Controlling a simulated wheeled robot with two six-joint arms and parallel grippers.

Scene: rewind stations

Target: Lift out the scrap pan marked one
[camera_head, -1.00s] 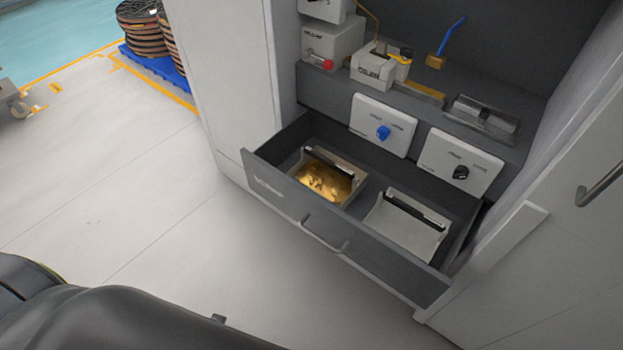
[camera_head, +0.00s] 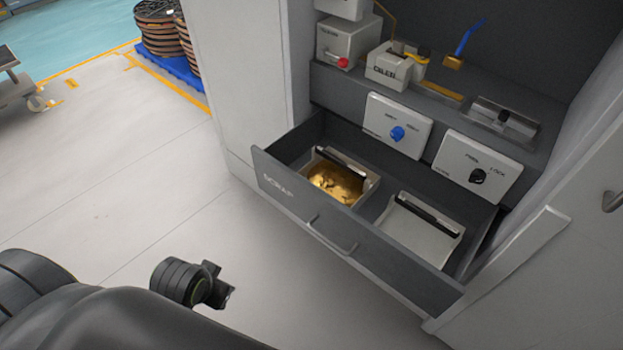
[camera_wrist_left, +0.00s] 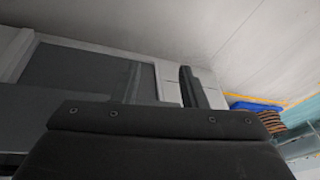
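An open grey drawer lettered SCRAP (camera_head: 265,168) holds two pale pans side by side. The left pan (camera_head: 362,192) contains gold-coloured scrap and has a dark bar handle at its back edge. The right pan (camera_head: 420,241) looks empty and has a similar dark bar. I cannot read a number on either pan. The dark end of my left arm, with its gripper (camera_head: 220,291), is low in the head view, over the floor in front of the drawer and apart from it. My right gripper is not in view.
The drawer's front has a bar handle (camera_head: 332,238). Above are a panel with a blue knob (camera_head: 397,133), a panel with a black knob (camera_head: 478,176), and a shelf with small devices. A white cabinet side (camera_head: 240,90) stands left. The floor in front is clear.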

